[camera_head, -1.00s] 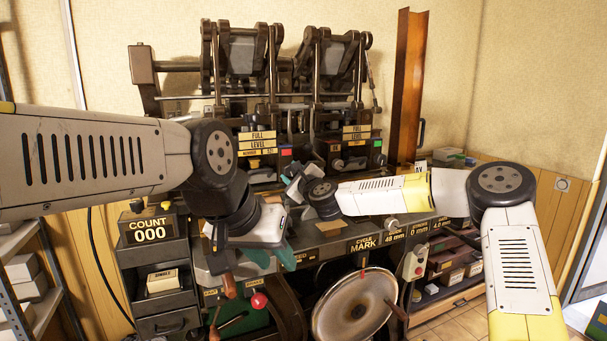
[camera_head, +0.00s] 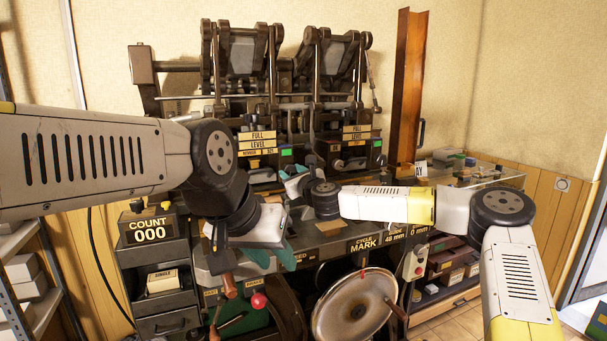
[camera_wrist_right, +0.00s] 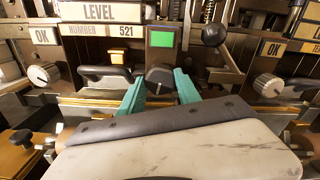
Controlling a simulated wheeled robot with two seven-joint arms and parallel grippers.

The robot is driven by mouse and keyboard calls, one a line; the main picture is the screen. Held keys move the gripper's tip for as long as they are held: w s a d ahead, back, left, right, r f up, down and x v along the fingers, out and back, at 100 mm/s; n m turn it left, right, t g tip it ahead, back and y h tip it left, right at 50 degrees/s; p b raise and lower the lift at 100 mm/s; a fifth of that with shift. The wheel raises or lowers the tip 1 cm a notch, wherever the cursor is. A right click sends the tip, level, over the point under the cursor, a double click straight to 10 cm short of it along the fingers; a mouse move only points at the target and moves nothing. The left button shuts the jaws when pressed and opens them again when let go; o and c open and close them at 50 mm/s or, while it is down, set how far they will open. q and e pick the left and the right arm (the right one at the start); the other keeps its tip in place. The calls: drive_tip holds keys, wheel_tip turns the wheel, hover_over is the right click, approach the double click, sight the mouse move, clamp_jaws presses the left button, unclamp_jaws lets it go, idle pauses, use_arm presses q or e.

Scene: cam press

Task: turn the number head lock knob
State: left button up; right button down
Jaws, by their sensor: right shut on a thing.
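A dark knob (camera_wrist_right: 160,77), which I take for the number head lock knob, sits below a square green lamp (camera_wrist_right: 162,38). It is right of the plates reading "NUMBER 521" (camera_wrist_right: 100,29). My right gripper (camera_wrist_right: 159,83) has its teal fingers on either side of the knob, shut on it. The head view shows this gripper (camera_head: 293,173) at the left number head, below its green lamp (camera_head: 287,153); the knob is hidden there. My left gripper (camera_head: 273,259) hangs lower, in front of the bench edge, its teal fingers apart with nothing seen between them.
A black ball lever (camera_wrist_right: 214,34) stands right of the lamp. A second number head (camera_head: 350,150) is to the right. A large handwheel (camera_head: 352,308) is below the bench.

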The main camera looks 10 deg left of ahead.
idle(0.3)
drive_tip(key=c, duration=0.9)
unclamp_jaws()
drive_tip(key=shift+o, duration=0.2)
drive_tip(key=v, duration=0.7)
drive_tip(key=shift+s+d, duration=0.25)
drive_tip(key=shift+s, duration=0.1)
